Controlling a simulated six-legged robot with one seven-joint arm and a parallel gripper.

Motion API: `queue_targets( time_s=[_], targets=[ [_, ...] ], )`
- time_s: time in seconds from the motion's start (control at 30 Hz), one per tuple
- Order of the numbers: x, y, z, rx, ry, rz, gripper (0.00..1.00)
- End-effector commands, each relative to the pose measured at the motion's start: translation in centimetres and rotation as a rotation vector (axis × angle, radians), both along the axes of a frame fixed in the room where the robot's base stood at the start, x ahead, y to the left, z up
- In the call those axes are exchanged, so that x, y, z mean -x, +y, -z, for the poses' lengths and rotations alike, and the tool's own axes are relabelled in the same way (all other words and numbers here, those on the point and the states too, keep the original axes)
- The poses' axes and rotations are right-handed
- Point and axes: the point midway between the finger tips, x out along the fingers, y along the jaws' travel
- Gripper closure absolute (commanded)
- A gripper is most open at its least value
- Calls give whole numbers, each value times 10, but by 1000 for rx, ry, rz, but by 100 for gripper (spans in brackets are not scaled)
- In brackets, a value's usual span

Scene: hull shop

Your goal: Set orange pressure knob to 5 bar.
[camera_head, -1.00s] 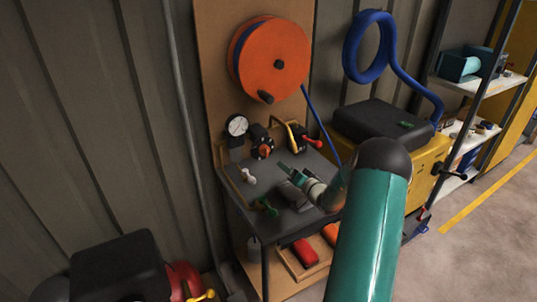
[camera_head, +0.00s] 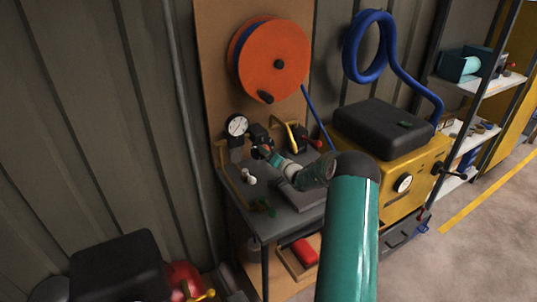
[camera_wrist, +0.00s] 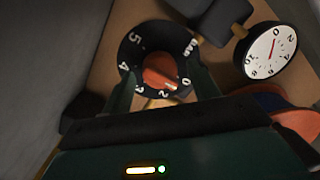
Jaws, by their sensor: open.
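The orange pressure knob (camera_wrist: 158,68) sits in the middle of a black dial (camera_wrist: 131,51) with white numbers in the wrist view. Its pale mark points between the 2 and the 0. My gripper (camera_wrist: 162,80) is open, with one green finger on each side of the knob; I cannot tell whether they touch it. In the head view my gripper (camera_head: 265,151) is at the dial and hides most of the knob. A round white gauge (camera_wrist: 270,52) stands beside the dial, its red needle near 0; it also shows in the head view (camera_head: 237,126).
An orange hose reel (camera_head: 275,60) hangs above. A yellow machine (camera_head: 375,187) stands at the right.

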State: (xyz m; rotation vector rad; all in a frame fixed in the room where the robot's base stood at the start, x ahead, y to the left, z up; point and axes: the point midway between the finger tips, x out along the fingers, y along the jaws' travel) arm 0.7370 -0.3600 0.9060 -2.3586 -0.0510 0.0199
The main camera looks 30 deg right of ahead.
Motion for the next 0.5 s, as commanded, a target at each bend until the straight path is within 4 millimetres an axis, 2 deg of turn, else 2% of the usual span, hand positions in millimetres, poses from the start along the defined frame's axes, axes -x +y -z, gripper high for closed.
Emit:
queue_targets(
  time_s=[0.07, 0.2, 0.3, 0.5],
  targets=[
    [0, 0, 0, 0, 0, 0, 40],
    [0, 0, 0, 0, 0, 0, 67],
    [0, 0, 0, 0, 0, 0, 84],
    [0, 0, 0, -7, 0, -1, 84]
  ],
)
